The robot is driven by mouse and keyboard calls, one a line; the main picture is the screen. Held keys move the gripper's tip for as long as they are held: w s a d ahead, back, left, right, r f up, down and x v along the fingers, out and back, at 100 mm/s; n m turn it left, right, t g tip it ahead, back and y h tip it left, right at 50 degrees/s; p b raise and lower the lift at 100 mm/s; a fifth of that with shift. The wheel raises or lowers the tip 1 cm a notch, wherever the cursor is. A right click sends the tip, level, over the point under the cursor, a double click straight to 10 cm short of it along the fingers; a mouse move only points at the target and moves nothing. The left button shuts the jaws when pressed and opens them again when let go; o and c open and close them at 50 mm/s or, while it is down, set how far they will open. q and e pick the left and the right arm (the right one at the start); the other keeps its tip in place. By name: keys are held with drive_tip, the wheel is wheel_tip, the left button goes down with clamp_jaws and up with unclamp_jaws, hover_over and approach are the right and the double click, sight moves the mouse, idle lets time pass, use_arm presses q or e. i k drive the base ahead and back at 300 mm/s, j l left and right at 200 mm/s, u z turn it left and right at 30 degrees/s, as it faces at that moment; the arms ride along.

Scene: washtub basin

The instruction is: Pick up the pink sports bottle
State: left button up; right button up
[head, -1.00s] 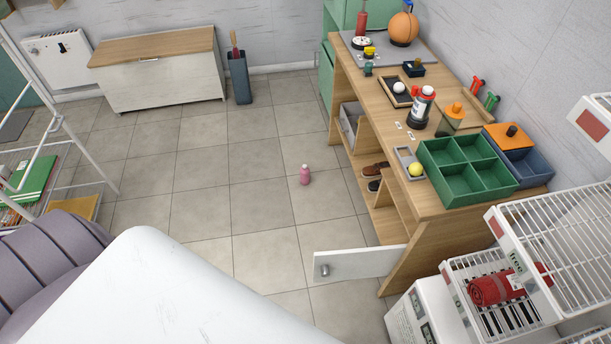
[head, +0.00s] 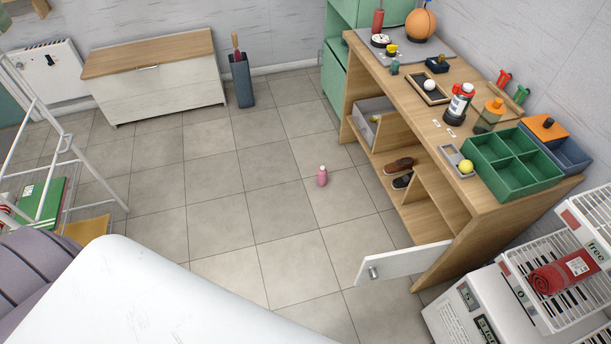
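The pink sports bottle (head: 322,177) stands upright on the grey tiled floor near the middle of the head view, a little left of the wooden workbench. It is small, with a pale top, and nothing touches it. Neither of my grippers shows in the head view, so I cannot see whether they are open or shut.
The wooden workbench (head: 428,226) stands right of the bottle, its white door (head: 404,263) swung open over the floor. A white rack (head: 540,262) is at lower right. A white cabinet (head: 160,92) stands at the back left. The tiles around the bottle are clear.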

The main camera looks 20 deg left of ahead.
sight(322, 178)
drive_tip(key=i+j, duration=0.15)
drive_tip(key=j, duration=0.25)
drive_tip(key=i+j, duration=0.1)
drive_tip(key=j, duration=0.3)
drive_tip(key=i+j, duration=0.15)
drive_tip(key=j, duration=0.25)
drive_tip(key=i+j, duration=0.15)
drive_tip(key=j, duration=0.25)
